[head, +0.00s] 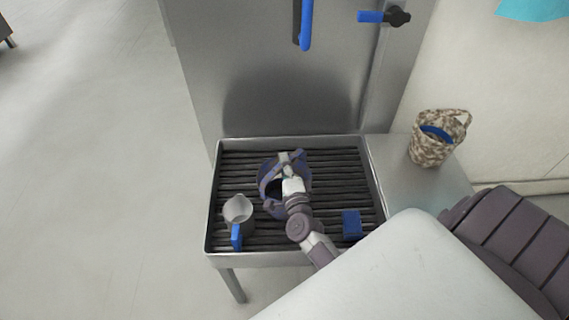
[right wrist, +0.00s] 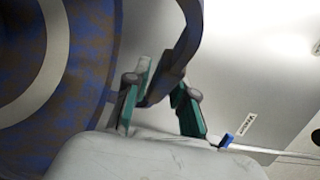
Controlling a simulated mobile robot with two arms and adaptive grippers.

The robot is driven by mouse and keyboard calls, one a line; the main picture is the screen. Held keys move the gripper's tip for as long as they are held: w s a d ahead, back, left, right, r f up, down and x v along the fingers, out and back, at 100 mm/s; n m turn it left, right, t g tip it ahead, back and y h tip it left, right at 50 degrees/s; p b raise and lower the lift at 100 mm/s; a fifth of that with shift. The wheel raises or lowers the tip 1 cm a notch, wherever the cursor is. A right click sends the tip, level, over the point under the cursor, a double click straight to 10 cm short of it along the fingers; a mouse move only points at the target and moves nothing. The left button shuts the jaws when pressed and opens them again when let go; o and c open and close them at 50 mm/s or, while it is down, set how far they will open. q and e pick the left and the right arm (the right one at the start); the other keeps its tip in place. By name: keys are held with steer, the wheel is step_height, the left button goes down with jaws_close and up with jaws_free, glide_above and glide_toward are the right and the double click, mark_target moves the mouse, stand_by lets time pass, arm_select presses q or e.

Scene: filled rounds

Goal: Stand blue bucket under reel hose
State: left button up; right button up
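The blue bucket (head: 265,181), mottled with brown, is on the dark slatted grate of the basin, partly hidden by my right gripper (head: 288,165). In the right wrist view the bucket's round side (right wrist: 85,65) fills the left. Its dark handle (right wrist: 184,45) passes between the green-padded fingers of my right gripper (right wrist: 160,112), which look apart, with a gap beside the handle. The blue reel hose (head: 306,28) hangs on the grey back panel, beyond and above the bucket. My left gripper is not in view.
A metal jug (head: 238,209) with a blue handle stands left on the grate. A blue block (head: 352,224) lies on the right. A mottled beige bucket (head: 428,152) stands on the side ledge (head: 400,178). A blue-levered tap (head: 397,16) is at upper right.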

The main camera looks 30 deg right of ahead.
steer(key=shift+o, duration=0.9)
steer(key=shift+r, duration=0.2)
steer(key=b+v, duration=0.1)
steer(key=v, duration=1.1)
